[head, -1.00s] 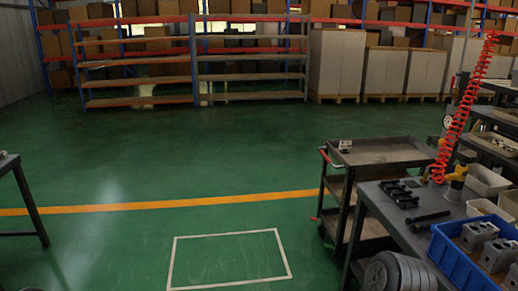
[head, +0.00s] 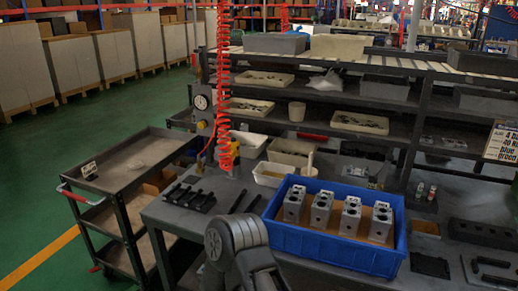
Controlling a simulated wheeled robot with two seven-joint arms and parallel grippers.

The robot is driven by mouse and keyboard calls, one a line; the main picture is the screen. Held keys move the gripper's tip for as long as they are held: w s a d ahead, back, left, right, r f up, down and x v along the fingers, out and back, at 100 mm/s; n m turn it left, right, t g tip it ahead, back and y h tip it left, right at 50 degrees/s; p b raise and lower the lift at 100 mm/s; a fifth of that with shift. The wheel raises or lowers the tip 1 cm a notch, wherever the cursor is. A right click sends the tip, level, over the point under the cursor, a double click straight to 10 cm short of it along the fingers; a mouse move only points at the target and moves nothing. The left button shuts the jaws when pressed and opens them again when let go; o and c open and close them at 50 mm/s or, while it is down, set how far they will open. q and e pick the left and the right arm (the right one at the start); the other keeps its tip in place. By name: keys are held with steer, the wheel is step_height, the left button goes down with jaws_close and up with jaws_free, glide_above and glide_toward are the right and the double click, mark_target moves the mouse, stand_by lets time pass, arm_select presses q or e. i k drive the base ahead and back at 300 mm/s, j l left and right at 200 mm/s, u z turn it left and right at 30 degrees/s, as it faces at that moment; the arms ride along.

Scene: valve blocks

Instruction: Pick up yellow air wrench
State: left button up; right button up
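The yellow air wrench (head: 237,171) seems to stand on the grey workbench (head: 165,212), at the lower end of the red coiled hose (head: 224,90). It is small, and the hose partly covers it, so its shape is hard to make out. Neither my left nor my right gripper shows in the head view, and nothing is seen holding the wrench.
A blue bin (head: 330,243) with several metal valve blocks sits right of the wrench. Black parts (head: 190,197) lie to its left. Pale trays (head: 270,175) and a loaded shelf rack (head: 390,107) stand behind. A dark cart (head: 125,160) is at left, with open green floor beyond.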

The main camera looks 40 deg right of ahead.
mark_target(235, 154)
steer(key=i+j+z, duration=0.25)
steer(key=z, duration=0.15)
steer(key=i+j+z, duration=0.3)
steer(key=z, duration=0.15)
steer(key=i+j+z, duration=0.2)
steer(key=j+z, duration=0.2)
steer(key=j, duration=0.15)
steer(key=i+j+z, duration=0.15)
steer(key=j+z, duration=0.25)
steer(key=j, duration=0.1)
